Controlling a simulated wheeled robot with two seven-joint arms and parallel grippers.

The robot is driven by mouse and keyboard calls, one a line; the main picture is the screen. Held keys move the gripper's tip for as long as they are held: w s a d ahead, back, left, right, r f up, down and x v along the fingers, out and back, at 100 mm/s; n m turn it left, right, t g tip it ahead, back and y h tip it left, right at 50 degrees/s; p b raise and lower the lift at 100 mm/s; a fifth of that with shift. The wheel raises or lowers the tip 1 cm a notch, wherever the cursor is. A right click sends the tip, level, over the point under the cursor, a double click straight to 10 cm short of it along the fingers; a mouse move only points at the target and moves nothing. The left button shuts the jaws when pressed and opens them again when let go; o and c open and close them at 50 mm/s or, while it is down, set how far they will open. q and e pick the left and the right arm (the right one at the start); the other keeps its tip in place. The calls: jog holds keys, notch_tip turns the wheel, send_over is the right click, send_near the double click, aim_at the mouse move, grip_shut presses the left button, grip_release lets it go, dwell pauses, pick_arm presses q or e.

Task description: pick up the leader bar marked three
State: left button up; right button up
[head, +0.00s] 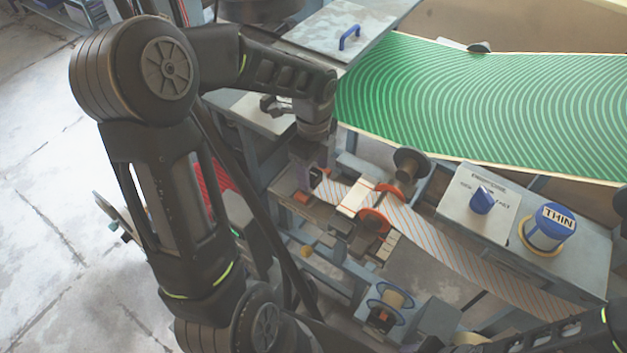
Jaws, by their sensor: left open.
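My left arm reaches over from the left, and my left gripper (308,172) points down at the left end of the striped web. It is open, and its fingertips are dark and partly hidden. A pale bar (357,198) lies across the orange-striped web (440,240), just right of the gripper and apart from it. I cannot read a three on any bar, so I cannot tell which is the leader bar. Of my right arm only a dark link shows at the bottom right; its gripper is not in view.
Orange-rimmed rollers (373,220) stand beside the web. A green patterned sheet (480,100) fills the back. A grey lid (345,35) with a blue handle is behind the gripper.

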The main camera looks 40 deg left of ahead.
pick_arm(q)
grip_shut()
dwell(0.7)
